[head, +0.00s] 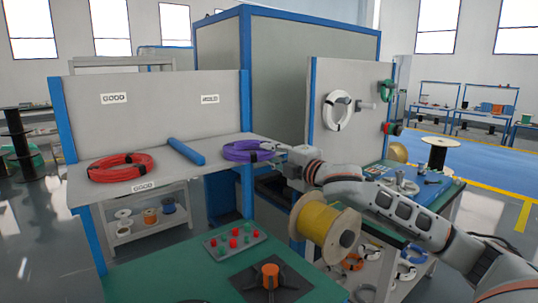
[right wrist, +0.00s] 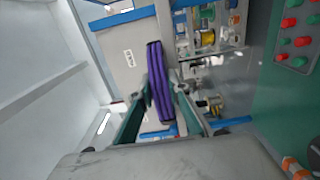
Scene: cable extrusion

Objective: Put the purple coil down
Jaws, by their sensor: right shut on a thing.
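The purple coil (head: 244,151) lies level at the right end of the grey shelf (head: 150,196), below a small sign (head: 210,99) that seems to read HOLD. I cannot tell whether it touches the shelf surface. My right gripper (head: 270,149) reaches in from the right and is shut on the coil's right side. In the right wrist view the coil (right wrist: 158,80) shows edge-on between the two fingers. My left gripper is not in view.
A red coil (head: 121,167) lies on the shelf's left part, under a GOOD sign (head: 114,98). A blue bar (head: 186,151) lies between the coils. A button panel (head: 235,241) sits on the green table (head: 150,277).

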